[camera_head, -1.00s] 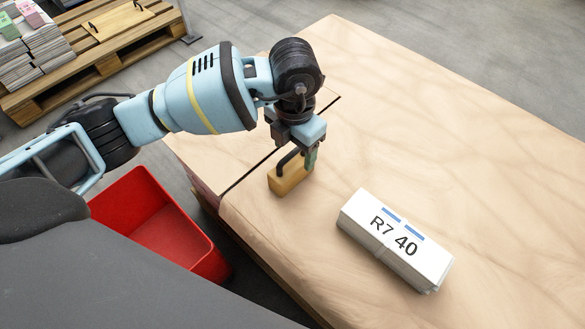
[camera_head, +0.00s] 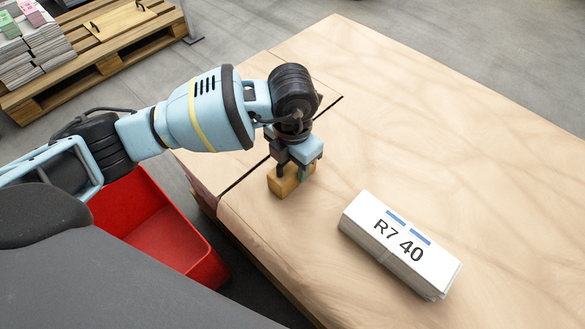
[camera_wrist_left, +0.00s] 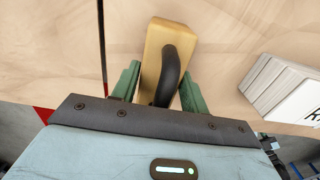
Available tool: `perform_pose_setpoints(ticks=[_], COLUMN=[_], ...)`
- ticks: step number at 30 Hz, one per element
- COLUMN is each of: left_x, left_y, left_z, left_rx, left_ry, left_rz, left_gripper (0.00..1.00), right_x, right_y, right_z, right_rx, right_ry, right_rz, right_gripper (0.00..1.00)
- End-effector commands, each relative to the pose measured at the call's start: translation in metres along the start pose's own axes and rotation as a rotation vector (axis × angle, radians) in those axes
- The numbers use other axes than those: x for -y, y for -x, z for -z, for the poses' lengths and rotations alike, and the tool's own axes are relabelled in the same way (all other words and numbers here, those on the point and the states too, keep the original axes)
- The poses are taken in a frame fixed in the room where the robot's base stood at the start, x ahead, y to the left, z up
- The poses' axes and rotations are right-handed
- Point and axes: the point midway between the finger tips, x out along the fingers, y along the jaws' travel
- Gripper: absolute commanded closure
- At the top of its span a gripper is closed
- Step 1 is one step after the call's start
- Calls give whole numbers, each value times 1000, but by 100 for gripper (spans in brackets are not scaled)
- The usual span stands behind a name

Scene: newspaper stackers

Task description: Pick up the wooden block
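The wooden block (camera_head: 279,186) is yellowish wood and stands on the pale wood table near its left edge. In the left wrist view the block (camera_wrist_left: 153,50) has a black curved handle (camera_wrist_left: 168,75) on top. My left gripper (camera_head: 293,175) is lowered over the block, pointing down. The head view hides most of the handle behind the gripper. My right gripper is not in view.
A bundle of newspapers labelled R7 40 (camera_head: 400,245) lies on the table (camera_head: 450,130) to the right of the block. A red bin (camera_head: 160,225) stands below the table's left edge. A pallet (camera_head: 110,58) with paper stacks is at the back left.

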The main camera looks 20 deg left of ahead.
Motion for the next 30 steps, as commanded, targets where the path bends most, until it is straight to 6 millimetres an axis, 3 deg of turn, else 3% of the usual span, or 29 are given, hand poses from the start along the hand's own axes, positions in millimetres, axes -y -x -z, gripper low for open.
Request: perform_pose_setpoints(ticks=[1, 7, 19, 27, 30], left_x=[0, 0, 0, 0, 20], left_y=[0, 0, 8, 43, 41], left_z=[0, 0, 0, -1, 14], left_rx=[0, 0, 2, 6, 1], left_ry=[0, 0, 0, 0, -7], left_rz=[0, 0, 0, -1, 1], left_gripper=[62, 89, 89, 89, 89], right_x=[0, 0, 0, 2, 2], right_y=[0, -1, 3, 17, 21], right_z=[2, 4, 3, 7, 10], right_rx=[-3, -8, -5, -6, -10], right_ry=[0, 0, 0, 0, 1], right_rz=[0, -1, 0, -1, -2], right_gripper=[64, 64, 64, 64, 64])
